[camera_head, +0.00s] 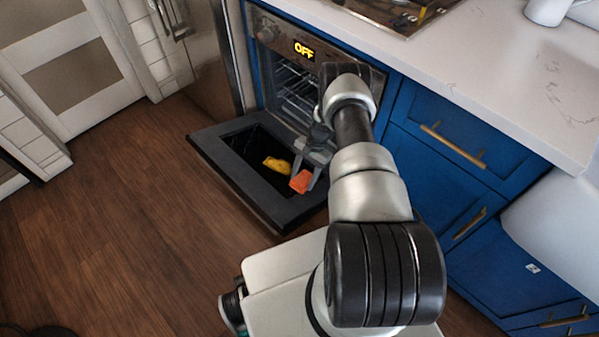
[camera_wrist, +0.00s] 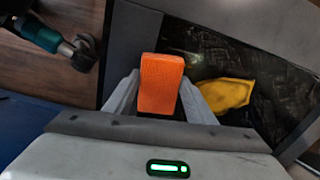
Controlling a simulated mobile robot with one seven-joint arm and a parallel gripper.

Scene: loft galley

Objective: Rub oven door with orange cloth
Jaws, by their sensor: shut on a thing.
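The oven (camera_head: 290,85) stands in the blue cabinets with its display reading OFF. Its door (camera_head: 208,150) is folded down open, with a dark inner panel and grey frame; the door also shows in the wrist view (camera_wrist: 235,30). My gripper (camera_head: 304,178) is over the right part of the open door, shut on the orange cloth (camera_head: 300,182). In the wrist view the orange cloth (camera_wrist: 160,82) is a block shape between the fingers. I cannot tell whether it touches the door. A yellow item (camera_head: 277,164) lies on the inner panel, left of my gripper; it also shows in the wrist view (camera_wrist: 225,95).
Blue drawers (camera_head: 465,140) with brass handles are right of the oven. A white counter (camera_head: 500,70) with a cooktop (camera_head: 395,12) is above. A steel fridge (camera_head: 205,60) stands at left. The wooden floor (camera_head: 120,230) at left is clear.

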